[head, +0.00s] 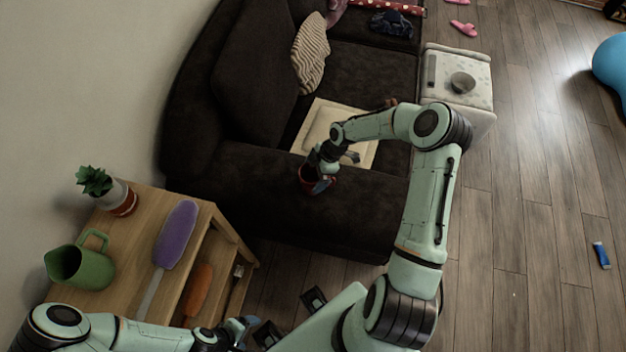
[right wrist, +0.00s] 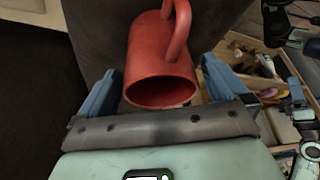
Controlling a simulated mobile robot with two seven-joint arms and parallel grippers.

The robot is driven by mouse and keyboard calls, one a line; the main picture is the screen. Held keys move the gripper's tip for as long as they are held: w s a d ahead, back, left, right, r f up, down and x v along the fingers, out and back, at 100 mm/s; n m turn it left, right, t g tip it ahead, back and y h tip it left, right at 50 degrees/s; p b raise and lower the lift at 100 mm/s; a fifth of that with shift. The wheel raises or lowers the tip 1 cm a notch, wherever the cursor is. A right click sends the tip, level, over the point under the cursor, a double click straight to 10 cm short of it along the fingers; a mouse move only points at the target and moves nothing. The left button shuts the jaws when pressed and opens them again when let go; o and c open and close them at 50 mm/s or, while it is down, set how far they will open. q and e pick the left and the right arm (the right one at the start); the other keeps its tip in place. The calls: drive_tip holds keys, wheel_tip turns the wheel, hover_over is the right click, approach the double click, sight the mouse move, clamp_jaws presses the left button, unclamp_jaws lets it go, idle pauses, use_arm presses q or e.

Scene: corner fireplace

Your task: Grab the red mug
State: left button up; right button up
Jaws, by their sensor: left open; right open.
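The red mug (head: 306,181) rests at the dark sofa's near arm in the head view, partly hidden by my right gripper (head: 322,180). In the right wrist view the mug (right wrist: 160,62) lies between the two blue fingers of my right gripper (right wrist: 160,88), its open mouth facing the camera and its handle at the top. The fingers are apart on either side of the mug; whether they touch it I cannot tell. My left gripper (head: 242,328) is open and low in the head view, near the wooden shelf, with no object seen in it.
The wooden shelf (head: 150,205) at left holds a green pitcher (head: 88,265), a potted plant (head: 110,190) and a purple brush-like item (head: 176,235). The dark sofa (head: 250,215) fills the middle. A pale side table (head: 478,93) stands behind my right arm. Open floor lies at right.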

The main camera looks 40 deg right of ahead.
drive_tip(key=shift+x, duration=0.95)
drive_tip(key=shift+w, duration=0.1)
drive_tip(key=shift+c, duration=0.3)
drive_tip(key=c, duration=1)
drive_tip(key=shift+c, duration=0.3)
drive_tip(key=shift+r, duration=0.2)
